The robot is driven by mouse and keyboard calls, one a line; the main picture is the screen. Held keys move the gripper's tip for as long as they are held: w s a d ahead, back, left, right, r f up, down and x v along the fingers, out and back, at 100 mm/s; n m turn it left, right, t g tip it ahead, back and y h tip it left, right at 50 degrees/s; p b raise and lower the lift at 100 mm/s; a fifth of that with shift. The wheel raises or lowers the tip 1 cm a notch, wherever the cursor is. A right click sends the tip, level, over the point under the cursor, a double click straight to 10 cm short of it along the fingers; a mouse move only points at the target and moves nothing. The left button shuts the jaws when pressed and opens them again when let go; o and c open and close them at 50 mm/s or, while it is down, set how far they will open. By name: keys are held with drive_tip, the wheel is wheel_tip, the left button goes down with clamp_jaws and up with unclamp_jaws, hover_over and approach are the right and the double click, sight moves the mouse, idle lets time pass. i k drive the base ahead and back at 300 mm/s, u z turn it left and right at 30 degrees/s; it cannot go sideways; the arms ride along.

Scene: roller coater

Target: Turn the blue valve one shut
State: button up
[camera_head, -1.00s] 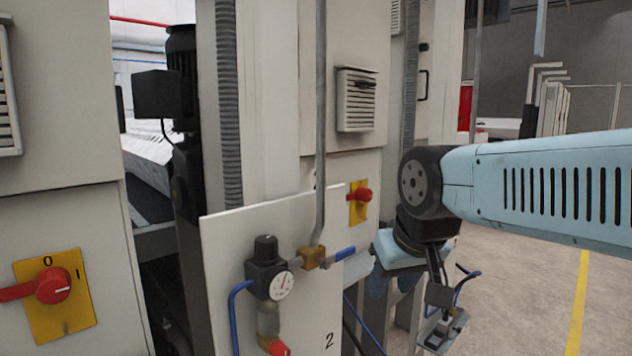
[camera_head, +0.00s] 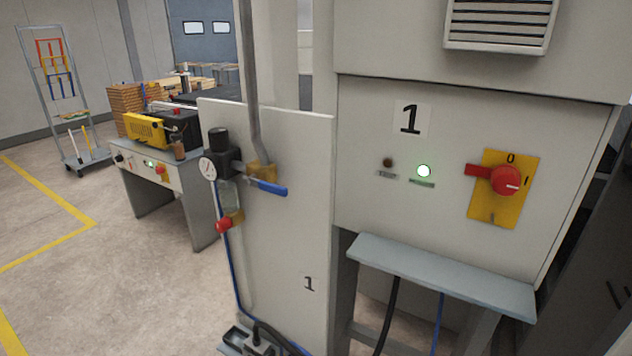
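The blue valve lever (camera_head: 268,187) on panel 1 is in the left middle of the head view. It sits on a brass valve body (camera_head: 262,171) at the foot of a grey pipe. The lever points right and slightly down, away from the regulator. The white panel (camera_head: 285,240) carries a small "1" low down. My arm and gripper are not in view now, so nothing of mine is seen touching the lever.
A regulator with gauge (camera_head: 208,169) and red knob (camera_head: 223,226) sits left of the valve. A cabinet marked 1 with a red switch (camera_head: 507,180) and lit green lamp (camera_head: 424,171) stands right, above a grey ledge (camera_head: 440,272). Floor left is open.

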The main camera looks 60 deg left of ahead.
sight(251, 180)
drive_tip(key=z, duration=0.3)
drive_tip(key=i, duration=0.1)
drive_tip(key=u, duration=2.9)
drive_tip(key=k, duration=0.9)
drive_tip(key=u, duration=0.15)
drive_tip(key=i, duration=0.9)
drive_tip(key=z, duration=0.05)
